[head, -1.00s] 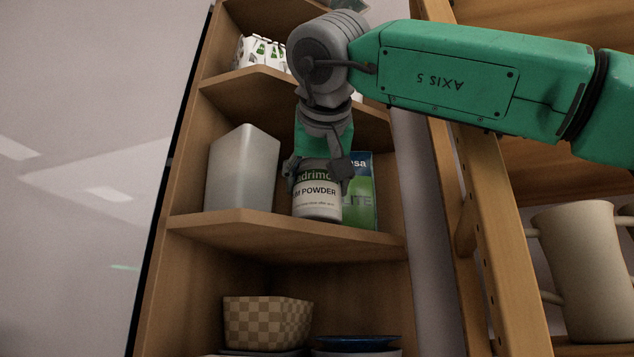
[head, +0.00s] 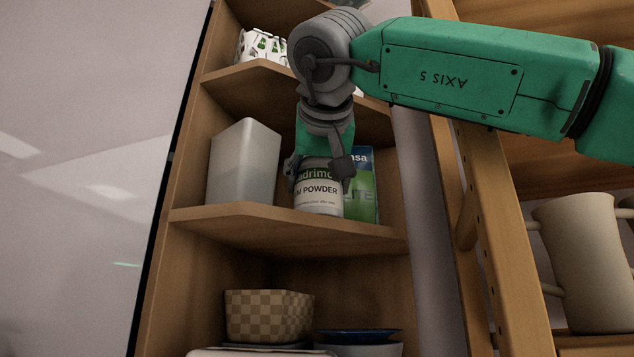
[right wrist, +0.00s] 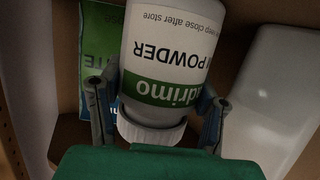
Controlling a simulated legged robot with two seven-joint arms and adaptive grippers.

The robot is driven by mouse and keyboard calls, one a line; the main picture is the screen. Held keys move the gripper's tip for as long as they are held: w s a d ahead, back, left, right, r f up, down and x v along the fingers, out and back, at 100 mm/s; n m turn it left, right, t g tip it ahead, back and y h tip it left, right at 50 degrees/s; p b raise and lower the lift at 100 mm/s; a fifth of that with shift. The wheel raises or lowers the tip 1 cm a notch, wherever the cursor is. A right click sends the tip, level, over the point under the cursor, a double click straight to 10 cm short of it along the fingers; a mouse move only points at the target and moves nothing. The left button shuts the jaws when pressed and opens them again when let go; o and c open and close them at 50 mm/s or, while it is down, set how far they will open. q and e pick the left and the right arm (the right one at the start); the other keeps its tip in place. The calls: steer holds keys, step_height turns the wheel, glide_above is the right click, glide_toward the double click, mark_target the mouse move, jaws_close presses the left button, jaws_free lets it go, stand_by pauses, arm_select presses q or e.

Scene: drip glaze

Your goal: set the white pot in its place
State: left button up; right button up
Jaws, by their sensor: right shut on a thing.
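The white pot (head: 318,200), with a green band and the word POWDER on its label, stands upright at the middle shelf of the corner unit. My right gripper (head: 318,168) comes down over it from above, its fingers shut on the pot's two sides near the top. In the right wrist view the pot (right wrist: 165,60) appears upside down, with its white ribbed lid towards my palm and a finger on each side. I cannot tell whether its base touches the shelf (head: 285,231). My left gripper is not in view.
A plain white container (head: 244,165) stands to the left of the pot. A green and blue box (head: 362,195) stands close behind it on the right. A checkered basket (head: 268,316) and dishes sit below. A wooden ladder-like frame (head: 485,230) and beige mug (head: 580,265) are at right.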

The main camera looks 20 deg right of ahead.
steer(key=o, duration=1.2)
steer(key=shift+c, duration=0.2)
steer(key=shift+o, duration=0.8)
steer(key=shift+d, duration=0.2)
steer(key=shift+a, duration=0.1)
steer(key=shift+s, duration=0.1)
